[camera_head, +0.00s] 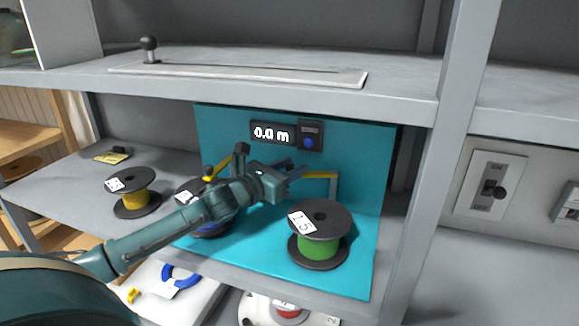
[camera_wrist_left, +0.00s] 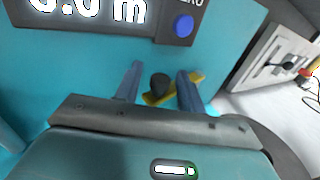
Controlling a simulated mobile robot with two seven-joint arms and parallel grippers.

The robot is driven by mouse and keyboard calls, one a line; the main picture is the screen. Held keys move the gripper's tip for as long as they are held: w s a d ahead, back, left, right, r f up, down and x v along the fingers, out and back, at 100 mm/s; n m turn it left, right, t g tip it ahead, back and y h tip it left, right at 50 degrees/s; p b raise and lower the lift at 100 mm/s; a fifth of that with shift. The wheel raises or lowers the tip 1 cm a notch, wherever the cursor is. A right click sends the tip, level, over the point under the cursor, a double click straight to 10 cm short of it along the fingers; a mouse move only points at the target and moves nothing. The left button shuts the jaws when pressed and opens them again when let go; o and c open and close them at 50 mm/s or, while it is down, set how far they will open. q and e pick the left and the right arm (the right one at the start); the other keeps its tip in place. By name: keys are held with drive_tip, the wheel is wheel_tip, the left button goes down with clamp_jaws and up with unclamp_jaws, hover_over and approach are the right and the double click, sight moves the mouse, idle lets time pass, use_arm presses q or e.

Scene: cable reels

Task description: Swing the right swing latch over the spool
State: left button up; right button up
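The right swing latch (camera_head: 322,174) is a yellow bar on a grey post, level in front of the turquoise back panel. The green spool (camera_head: 319,245) with black flanges stands below and in front of it. My left gripper (camera_head: 294,173) is at the bar's left end. In the left wrist view its two fingers (camera_wrist_left: 159,90) are apart, with the latch's black knob (camera_wrist_left: 160,84) and yellow bar (camera_wrist_left: 190,83) between them. I cannot tell whether they touch the knob. The knob is hidden in the head view. My right gripper is out of view.
A second yellow latch (camera_head: 216,164) and a blue spool (camera_head: 213,230), partly hidden by my arm, are to the left. A yellow spool (camera_head: 138,198) stands farther left. A meter display (camera_head: 272,133) with a blue button is behind. A shelf (camera_head: 400,105) runs overhead.

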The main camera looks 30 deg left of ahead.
use_arm(q)
clamp_jaws()
idle(0.4)
